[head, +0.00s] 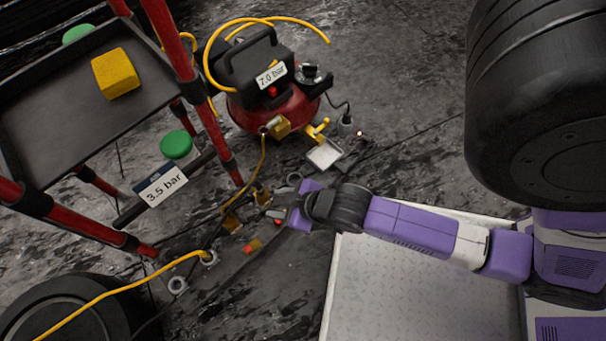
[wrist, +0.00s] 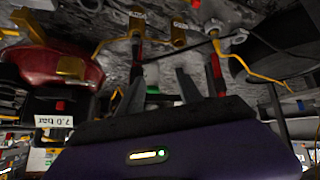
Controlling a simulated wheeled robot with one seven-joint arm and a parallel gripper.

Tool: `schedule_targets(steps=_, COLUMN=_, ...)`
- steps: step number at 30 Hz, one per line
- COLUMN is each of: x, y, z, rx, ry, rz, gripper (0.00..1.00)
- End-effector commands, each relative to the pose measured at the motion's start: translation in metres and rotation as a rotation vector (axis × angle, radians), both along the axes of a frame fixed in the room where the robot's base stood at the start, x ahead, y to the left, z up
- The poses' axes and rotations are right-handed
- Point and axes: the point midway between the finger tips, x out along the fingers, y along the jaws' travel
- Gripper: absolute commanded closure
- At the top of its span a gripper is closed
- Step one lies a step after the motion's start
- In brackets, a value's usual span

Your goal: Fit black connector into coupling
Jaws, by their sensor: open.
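My gripper (head: 276,215) is low over the floor, left of the white plate. In the wrist view, its dark fingers (wrist: 160,90) are spread apart with nothing clearly held between them. Brass couplings stand close by: one (head: 262,194) just beyond the fingers and one (head: 232,222) to their left. In the wrist view, a brass coupling (wrist: 137,22) with a yellow hose is ahead of the fingers, and another brass piece (wrist: 178,35) is right of it. A red and yellow fitting (head: 252,246) lies on the floor. I cannot single out the black connector.
A red compressor (head: 272,105) marked 7.0 bar stands behind the gripper. A red-framed cart (head: 185,50) with a 3.5 bar sign (head: 161,185) stands left. Yellow hoses and a thin dark line cross the floor. A tread-patterned white plate (head: 420,290) lies right.

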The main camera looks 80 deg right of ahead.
Motion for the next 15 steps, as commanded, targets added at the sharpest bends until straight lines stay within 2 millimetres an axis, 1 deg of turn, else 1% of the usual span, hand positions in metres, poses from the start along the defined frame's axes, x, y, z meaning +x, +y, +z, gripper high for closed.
schedule_targets(steps=1, x=-0.014, y=0.012, z=0.015, rx=0.001, ry=-0.047, rz=0.025, gripper=0.57)
schedule_targets(steps=2, x=-0.019, y=0.019, z=0.026, rx=0.003, ry=-0.082, rz=0.038, gripper=0.57)
schedule_targets(steps=3, x=-0.026, y=0.027, z=0.042, rx=0.007, ry=-0.130, rz=0.055, gripper=0.57)
schedule_targets(steps=5, x=-0.037, y=0.040, z=0.067, rx=0.014, ry=-0.201, rz=0.079, gripper=0.57)
schedule_targets(steps=6, x=-0.043, y=0.048, z=0.085, rx=0.022, ry=-0.248, rz=0.093, gripper=0.57)
schedule_targets(steps=8, x=-0.053, y=0.059, z=0.113, rx=0.035, ry=-0.316, rz=0.113, gripper=0.57)
schedule_targets(steps=9, x=-0.058, y=0.065, z=0.131, rx=0.044, ry=-0.358, rz=0.124, gripper=0.57)
schedule_targets(steps=12, x=-0.070, y=0.077, z=0.171, rx=0.065, ry=-0.450, rz=0.143, gripper=0.57)
schedule_targets(steps=15, x=-0.077, y=0.084, z=0.200, rx=0.082, ry=-0.515, rz=0.154, gripper=0.57)
